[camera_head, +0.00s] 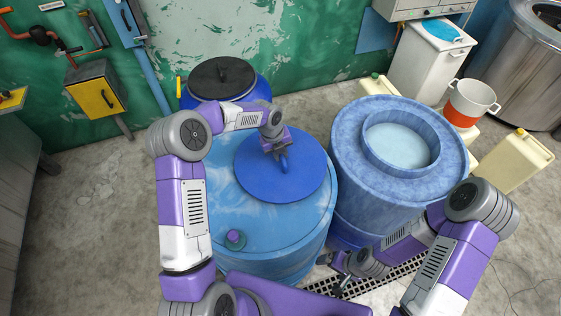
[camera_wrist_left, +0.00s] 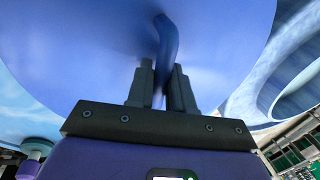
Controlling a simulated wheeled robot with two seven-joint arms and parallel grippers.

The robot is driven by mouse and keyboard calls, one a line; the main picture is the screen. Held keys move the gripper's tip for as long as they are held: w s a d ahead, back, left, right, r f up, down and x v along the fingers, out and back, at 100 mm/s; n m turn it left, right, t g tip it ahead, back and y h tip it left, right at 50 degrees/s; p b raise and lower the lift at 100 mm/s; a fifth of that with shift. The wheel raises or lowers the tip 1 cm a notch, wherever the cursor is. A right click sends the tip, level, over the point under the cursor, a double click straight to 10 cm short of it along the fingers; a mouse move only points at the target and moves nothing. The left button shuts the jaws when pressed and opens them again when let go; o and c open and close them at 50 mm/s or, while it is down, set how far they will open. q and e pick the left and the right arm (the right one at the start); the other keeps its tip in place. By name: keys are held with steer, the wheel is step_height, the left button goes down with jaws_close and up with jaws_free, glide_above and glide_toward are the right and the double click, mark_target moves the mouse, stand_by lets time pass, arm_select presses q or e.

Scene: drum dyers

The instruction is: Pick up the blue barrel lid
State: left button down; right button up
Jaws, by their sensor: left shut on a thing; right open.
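The blue barrel lid (camera_head: 262,178) is a round flat disc with a raised handle, over the top of the light blue barrel (camera_head: 270,225) in the head view. My left gripper (camera_head: 281,158) is shut on the lid's handle. The left wrist view shows the handle (camera_wrist_left: 166,50) between the two fingers (camera_wrist_left: 162,88), with the lid's blue surface (camera_wrist_left: 80,60) filling much of the picture. I cannot tell whether the lid touches the barrel. My right gripper (camera_head: 338,288) is open, low in front of the barrels, and holds nothing I can see.
A second blue barrel (camera_head: 345,180) with an open round neck stands close on the right. A black-lidded blue barrel (camera_head: 222,78) stands behind. A purple cap (camera_head: 235,239) sits on the near barrel. Pale jerrycans (camera_head: 512,160) and an orange-white bucket (camera_head: 470,101) stand at right. Floor at left is clear.

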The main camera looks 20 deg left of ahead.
stand_by(0.5)
arm_select(q)
step_height(320, 180, up, 15)
steer(key=p, duration=0.5)
stand_by(0.4)
